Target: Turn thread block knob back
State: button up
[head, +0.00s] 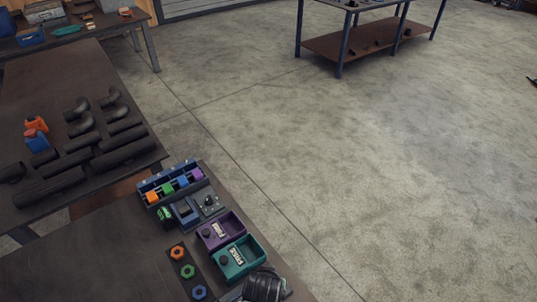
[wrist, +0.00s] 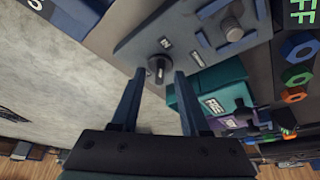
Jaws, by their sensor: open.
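The thread block is a grey panel with blue edges, and in the wrist view its black knob (wrist: 158,66) carries a pale pointer line. My gripper (wrist: 160,73) is open, with one fingertip on either side of the knob in the picture. I cannot tell whether the fingers touch it. A short grey cylinder (wrist: 233,27) stands on the same block, to the upper right.
A purple bin (head: 213,242) and a teal bin (head: 229,273) stand close by the block. Orange, green and blue nuts (head: 188,271) lie along the bench. Dark pipes (head: 122,154) lie on another table.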

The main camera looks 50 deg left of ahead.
jog(key=shift+w+f, duration=0.1)
jog(key=shift+c, duration=0.2)
grip_shut()
jog(key=shift+n, duration=0.4)
jog(key=n+g+y, duration=0.1)
jog(key=n, duration=0.2)
jog(key=shift+w+n, duration=0.15)
jog(key=shift+n, duration=0.15)
jog(key=n+g, duration=0.1)
jog(key=n, duration=0.1)
jog(key=n+g+b, duration=0.1)
jog(key=n, duration=0.2)
jog(key=shift+w+y, duration=0.1)
jog(key=shift+y, duration=0.3)
jog(key=shift+n, duration=0.3)
